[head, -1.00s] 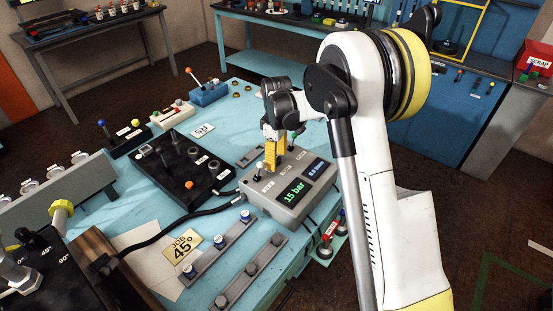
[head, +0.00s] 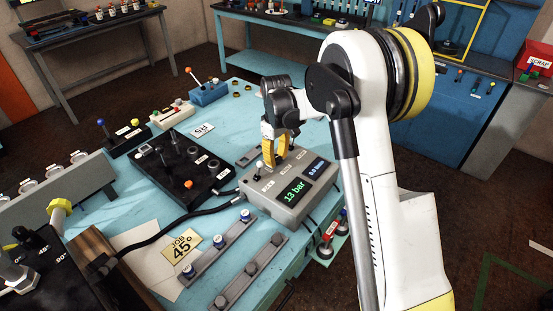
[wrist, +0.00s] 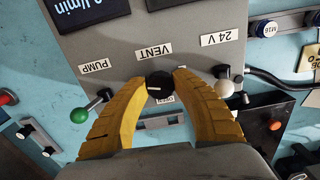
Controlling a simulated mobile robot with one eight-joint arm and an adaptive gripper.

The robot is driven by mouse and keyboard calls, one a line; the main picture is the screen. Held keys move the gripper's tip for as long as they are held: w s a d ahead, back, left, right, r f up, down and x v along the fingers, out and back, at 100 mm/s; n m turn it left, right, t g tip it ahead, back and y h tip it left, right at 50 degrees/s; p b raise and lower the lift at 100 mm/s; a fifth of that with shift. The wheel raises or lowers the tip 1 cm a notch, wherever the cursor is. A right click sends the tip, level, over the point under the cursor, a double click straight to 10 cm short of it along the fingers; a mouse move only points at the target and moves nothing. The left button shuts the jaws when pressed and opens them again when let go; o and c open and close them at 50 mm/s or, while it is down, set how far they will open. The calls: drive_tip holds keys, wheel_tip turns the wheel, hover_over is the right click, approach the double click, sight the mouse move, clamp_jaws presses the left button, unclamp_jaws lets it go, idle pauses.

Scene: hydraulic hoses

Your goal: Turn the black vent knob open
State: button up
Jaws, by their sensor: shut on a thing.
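The black vent knob (wrist: 159,86) sits on the grey control box under the VENT label, with a white pointer line lying nearly level in the wrist view. My gripper (wrist: 159,82) has its yellow fingers shut on the knob, one on each side. A small label just below the knob is partly hidden. In the head view my gripper (head: 274,165) reaches down onto the back of the grey control box (head: 273,206), and its fingers hide the knob. The box's green display (head: 296,192) reads 13 bar.
A green-tipped lever (wrist: 105,94) by PUMP and a white-tipped lever (wrist: 225,87) by 24 V stand close outside my fingers. A black lever panel (head: 180,165) with an orange knob is left of the box. Hoses run from the box's left side.

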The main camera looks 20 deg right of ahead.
drive_tip(key=m+b, duration=0.1)
drive_tip(key=m, duration=0.6)
drive_tip(key=shift+a, duration=0.1)
drive_tip(key=m, duration=0.4)
drive_tip(key=shift+a+m+b, duration=0.1)
drive_tip(key=shift+m+b, duration=0.2)
drive_tip(key=shift+m, duration=1.4)
drive_tip(key=o, duration=1.2)
